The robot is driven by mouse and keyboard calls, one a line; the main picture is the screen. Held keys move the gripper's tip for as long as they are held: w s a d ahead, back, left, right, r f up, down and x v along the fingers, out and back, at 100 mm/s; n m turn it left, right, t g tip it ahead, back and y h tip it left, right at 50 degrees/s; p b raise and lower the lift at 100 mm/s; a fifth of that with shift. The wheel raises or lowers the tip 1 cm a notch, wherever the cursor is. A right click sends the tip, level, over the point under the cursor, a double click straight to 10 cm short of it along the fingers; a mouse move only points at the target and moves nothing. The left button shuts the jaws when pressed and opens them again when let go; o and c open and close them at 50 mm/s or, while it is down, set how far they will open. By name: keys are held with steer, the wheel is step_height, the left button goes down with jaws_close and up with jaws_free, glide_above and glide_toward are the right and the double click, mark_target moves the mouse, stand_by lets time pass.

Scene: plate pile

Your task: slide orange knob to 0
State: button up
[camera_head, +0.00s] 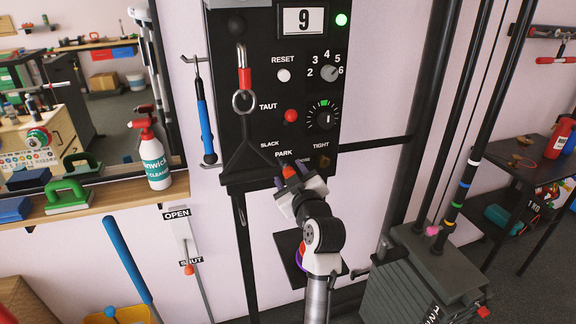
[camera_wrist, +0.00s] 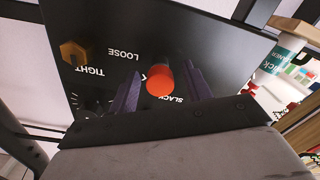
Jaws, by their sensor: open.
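A round orange-red knob (camera_wrist: 159,82) sticks out from the lower part of the black panel (camera_head: 260,115). It also shows in the head view (camera_head: 289,172), just below the word PARK. My gripper (camera_wrist: 163,90) is open, with one purple finger on each side of the knob and a visible gap to each. In the head view, my gripper (camera_head: 290,177) is at the panel's bottom edge and partly hides the knob's surroundings. The panel display (camera_head: 303,20) reads 9. No mark reading 0 is legible beside the knob.
A brown hexagonal knob (camera_wrist: 74,52) stands near TIGHT, close to my fingers. A red button (camera_head: 291,116), a dial (camera_head: 322,115) and a hanging red-ended clip (camera_head: 244,80) are above. A weight stack (camera_head: 425,275) stands at lower right.

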steer(key=shift+x, duration=0.85)
steer(key=shift+c, duration=0.3)
jaws_close()
